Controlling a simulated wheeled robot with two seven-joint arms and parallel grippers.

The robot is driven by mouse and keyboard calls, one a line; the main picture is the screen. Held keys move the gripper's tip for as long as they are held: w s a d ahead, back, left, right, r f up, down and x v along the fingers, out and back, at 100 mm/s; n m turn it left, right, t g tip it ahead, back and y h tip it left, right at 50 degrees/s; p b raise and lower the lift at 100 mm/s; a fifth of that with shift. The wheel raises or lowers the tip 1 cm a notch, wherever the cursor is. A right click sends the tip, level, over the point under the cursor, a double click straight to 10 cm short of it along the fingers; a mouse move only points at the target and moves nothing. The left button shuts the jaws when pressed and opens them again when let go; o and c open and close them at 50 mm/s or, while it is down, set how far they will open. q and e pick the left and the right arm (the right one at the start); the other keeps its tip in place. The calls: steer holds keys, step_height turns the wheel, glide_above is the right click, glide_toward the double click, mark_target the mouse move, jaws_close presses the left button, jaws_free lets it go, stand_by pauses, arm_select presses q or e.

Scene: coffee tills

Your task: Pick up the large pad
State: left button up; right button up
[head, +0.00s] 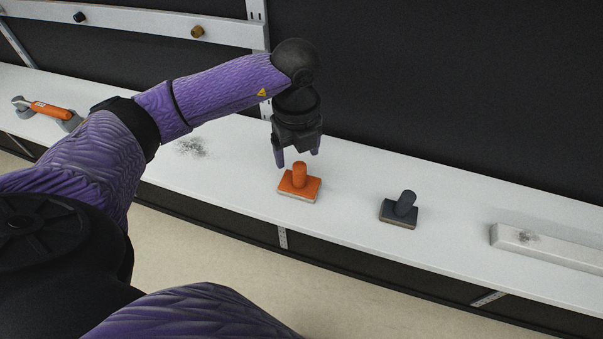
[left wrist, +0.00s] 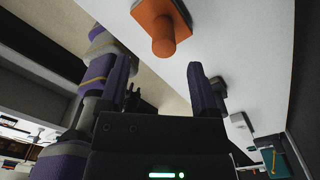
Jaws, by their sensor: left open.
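An orange pad (head: 309,189) with an upright round handle stands on the white shelf. A dark grey pad (head: 400,213) with a similar, slightly tilted handle stands to its right. The orange pad's base looks a little larger. My left gripper (head: 297,156) is open, pointing down just above the orange handle, with nothing between its fingers. In the left wrist view the orange handle (left wrist: 164,42) lies beyond the fingertips of the open left gripper (left wrist: 158,67), apart from them.
The white shelf (head: 345,215) has dark smudges (head: 190,147) left of the orange pad. A long pale bar (head: 570,252) lies at the right, and an orange-handled tool (head: 48,109) at the far left. A dark wall with a pale rail (head: 150,22) rises behind.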

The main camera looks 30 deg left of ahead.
mark_target(299, 166)
arm_select(q)
steer(key=f, duration=0.5)
steer(key=shift+w+d+f+b, duration=0.1)
steer(key=shift+w+f+b, duration=0.15)
steer(key=shift+b, duration=0.1)
jaws_close()
